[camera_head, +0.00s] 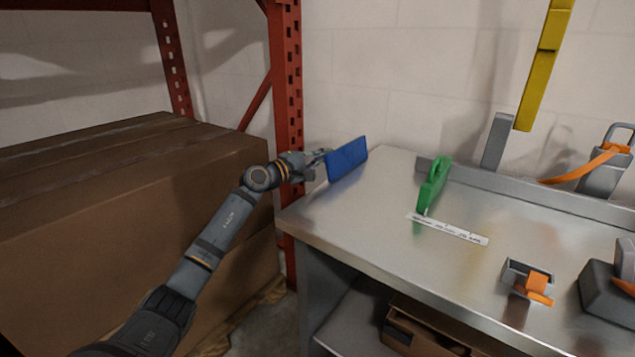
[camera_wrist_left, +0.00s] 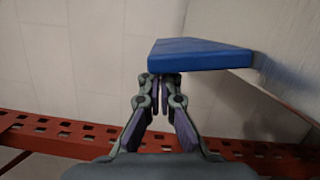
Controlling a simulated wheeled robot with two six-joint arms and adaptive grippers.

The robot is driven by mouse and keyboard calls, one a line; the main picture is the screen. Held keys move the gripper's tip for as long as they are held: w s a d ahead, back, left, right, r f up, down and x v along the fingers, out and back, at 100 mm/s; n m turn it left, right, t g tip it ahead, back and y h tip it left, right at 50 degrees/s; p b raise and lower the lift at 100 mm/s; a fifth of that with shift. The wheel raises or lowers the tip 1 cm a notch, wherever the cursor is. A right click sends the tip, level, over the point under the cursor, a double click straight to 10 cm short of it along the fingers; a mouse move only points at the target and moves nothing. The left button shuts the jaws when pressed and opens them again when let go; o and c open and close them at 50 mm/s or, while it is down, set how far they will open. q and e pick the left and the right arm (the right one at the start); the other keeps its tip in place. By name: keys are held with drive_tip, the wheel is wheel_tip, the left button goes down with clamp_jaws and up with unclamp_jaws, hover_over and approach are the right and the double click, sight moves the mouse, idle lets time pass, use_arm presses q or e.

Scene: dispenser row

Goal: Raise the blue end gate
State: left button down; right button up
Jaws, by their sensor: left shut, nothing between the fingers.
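The blue end gate (camera_head: 347,159) is a flat blue panel at the far left end of the metal bench, standing tilted in the head view. My left gripper (camera_head: 322,157) is at the left side of the gate, close to its face. In the left wrist view the gate (camera_wrist_left: 200,54) shows as a blue slab just ahead of the fingertips. The left gripper (camera_wrist_left: 161,80) is shut with nothing between its fingers, and its tips are at or just under the slab's near edge. I cannot tell whether they touch. My right gripper is not in view.
The metal bench (camera_head: 385,219) carries a green handle (camera_head: 434,186), a white scale strip (camera_head: 447,229) and grey fittings with orange straps (camera_head: 535,286). A red rack post (camera_head: 287,90) and a large brown box (camera_head: 130,215) stand left of the bench, near my left arm.

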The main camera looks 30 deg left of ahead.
use_arm(q)
drive_tip(key=shift+d+r+m, duration=0.3)
drive_tip(key=shift+d+m, duration=0.3)
drive_tip(key=shift+m, duration=0.4)
drive_tip(key=shift+s, duration=0.1)
